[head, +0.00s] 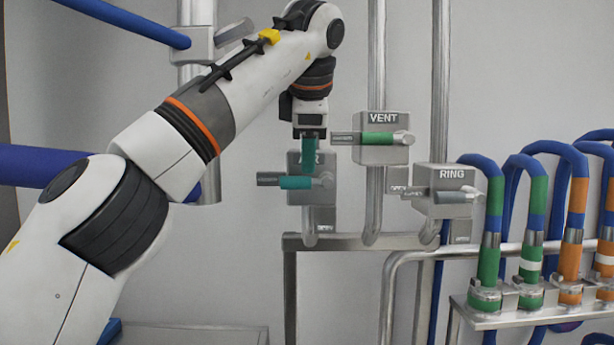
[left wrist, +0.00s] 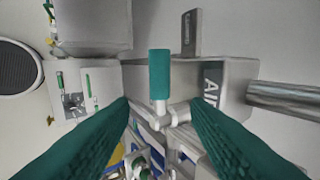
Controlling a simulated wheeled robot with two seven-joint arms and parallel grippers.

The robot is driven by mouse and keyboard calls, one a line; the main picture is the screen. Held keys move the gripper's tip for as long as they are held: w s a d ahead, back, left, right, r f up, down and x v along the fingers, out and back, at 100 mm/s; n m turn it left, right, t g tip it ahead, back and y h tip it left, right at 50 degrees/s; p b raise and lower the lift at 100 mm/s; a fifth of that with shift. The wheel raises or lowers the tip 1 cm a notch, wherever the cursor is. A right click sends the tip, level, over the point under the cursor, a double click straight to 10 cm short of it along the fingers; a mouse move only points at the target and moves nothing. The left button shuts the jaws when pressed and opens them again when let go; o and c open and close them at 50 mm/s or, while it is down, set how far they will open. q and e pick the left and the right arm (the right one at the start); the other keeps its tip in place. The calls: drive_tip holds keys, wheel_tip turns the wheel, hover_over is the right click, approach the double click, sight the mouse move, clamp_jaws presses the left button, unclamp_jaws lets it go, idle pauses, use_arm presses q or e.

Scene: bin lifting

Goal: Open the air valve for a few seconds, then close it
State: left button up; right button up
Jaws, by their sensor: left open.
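The air valve is a grey box (head: 319,205) marked AIR, left of and below the VENT valve. Its lever handle (head: 294,182) has a teal grip and lies level, pointing left from its pivot. My left gripper (head: 309,160) points down just above the lever and covers part of the label. In the left wrist view the open teal fingers (left wrist: 158,104) stand to either side, with the lever's teal grip (left wrist: 160,75) and pale pivot between and beyond their tips. Whether a finger touches the lever cannot be told. My right gripper is not in view.
The VENT valve (head: 382,153), with a green lever pointing left, is close to the right of my gripper. The RING valve (head: 446,206) sits farther right. Steel pipes (head: 440,80) run behind. Blue hoses with green and orange bands (head: 537,220) fill the right side.

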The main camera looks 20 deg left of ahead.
use_arm(q)
drive_tip(key=v, duration=0.4)
drive_tip(key=shift+r, duration=0.1)
